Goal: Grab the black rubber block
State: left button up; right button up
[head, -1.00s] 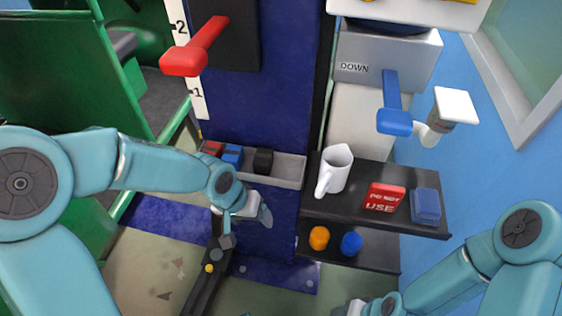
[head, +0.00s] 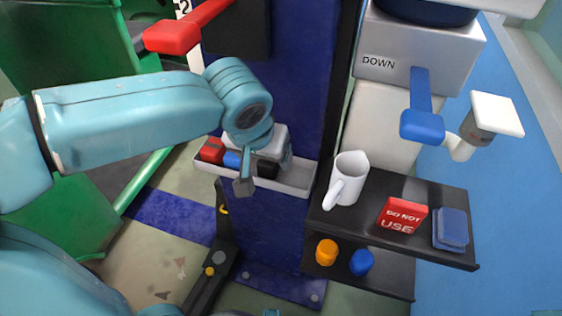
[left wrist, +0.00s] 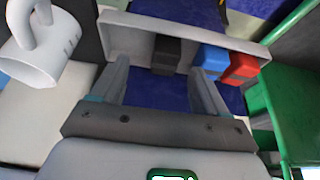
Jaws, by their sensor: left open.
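The black rubber block (head: 267,169) sits in a grey tray (head: 297,186) on the blue post, at the right end of a short row of blocks. It also shows in the left wrist view (left wrist: 166,52), upper middle. My left gripper (left wrist: 158,70) is open and empty, its two fingers pointing toward the black block, which appears between their tips and slightly beyond them. In the head view my left gripper (head: 265,174) is over the tray and partly covers the blocks. Whether the fingers touch the block cannot be told. My right gripper is not in view.
A blue block (left wrist: 213,59) and a red block (left wrist: 241,67) stand beside the black one. A white mug (head: 349,180), a red sign block (head: 403,215) and a blue block (head: 451,228) are on the dark shelf at right. A red lever (head: 185,35) juts out above.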

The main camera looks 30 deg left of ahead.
aim_at(265, 169)
pick_arm(q)
jog(key=x, duration=0.2)
jog(key=b+x, duration=0.1)
jog(key=x, duration=0.1)
jog(key=s+a+x, duration=0.1)
jog(key=x, duration=0.2)
jog(key=shift+f+b, duration=0.1)
jog(key=shift+b, duration=0.25)
jog(key=shift+w+f, duration=0.2)
jog(key=shift+s+r, duration=0.1)
jog(key=c, duration=1.1)
